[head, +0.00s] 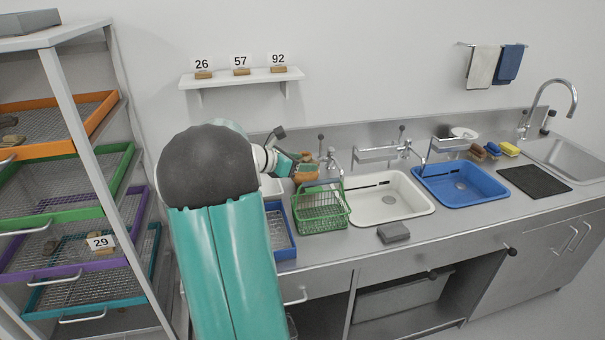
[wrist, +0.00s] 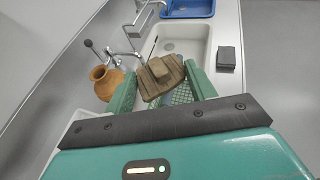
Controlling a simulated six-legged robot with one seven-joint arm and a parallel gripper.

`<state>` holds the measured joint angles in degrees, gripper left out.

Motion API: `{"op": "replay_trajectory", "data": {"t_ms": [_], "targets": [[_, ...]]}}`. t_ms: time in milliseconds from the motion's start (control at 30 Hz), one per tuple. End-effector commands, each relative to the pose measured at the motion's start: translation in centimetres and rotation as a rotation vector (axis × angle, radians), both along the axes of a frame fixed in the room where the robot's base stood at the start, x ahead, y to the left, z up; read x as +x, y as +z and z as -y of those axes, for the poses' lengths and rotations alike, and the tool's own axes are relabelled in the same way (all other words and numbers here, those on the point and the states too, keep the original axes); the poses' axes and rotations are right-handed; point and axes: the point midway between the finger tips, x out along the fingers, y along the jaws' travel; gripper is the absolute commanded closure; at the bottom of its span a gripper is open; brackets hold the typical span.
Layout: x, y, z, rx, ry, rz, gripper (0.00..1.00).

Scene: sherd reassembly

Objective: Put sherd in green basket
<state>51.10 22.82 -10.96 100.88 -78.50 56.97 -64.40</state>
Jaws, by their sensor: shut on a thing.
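My gripper (wrist: 162,70) is shut on a brown sherd (wrist: 156,88), which sits between its two teal fingers in the wrist view. The sherd has a flat, slab-like body with a smaller block-like piece showing on top. The green basket (head: 320,222) is a wire basket on the counter in the head view, left of the white basin. Part of its green mesh shows below the sherd in the wrist view (wrist: 183,96). In the head view my gripper (head: 303,163) is raised above the back of the basket, and the sherd is hard to make out there.
An orange-brown pot (wrist: 105,82) stands left of my gripper in the wrist view. A white basin (head: 390,205), blue basin (head: 462,185) and grey block (head: 393,233) are to the right. A blue tray (head: 280,240) adjoins the basket's left. Taps (head: 403,143) rise behind.

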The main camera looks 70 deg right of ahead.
Motion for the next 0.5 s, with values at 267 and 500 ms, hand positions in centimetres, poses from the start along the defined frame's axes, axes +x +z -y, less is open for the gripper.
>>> {"op": "replay_trajectory", "data": {"t_ms": [267, 500], "targets": [[-0.3, -3.4, 0.8, 0.003, 0.001, -0.003, 0.68], [-0.2, -4.0, 0.7, 0.0, 0.001, 0.0, 0.68]]}}
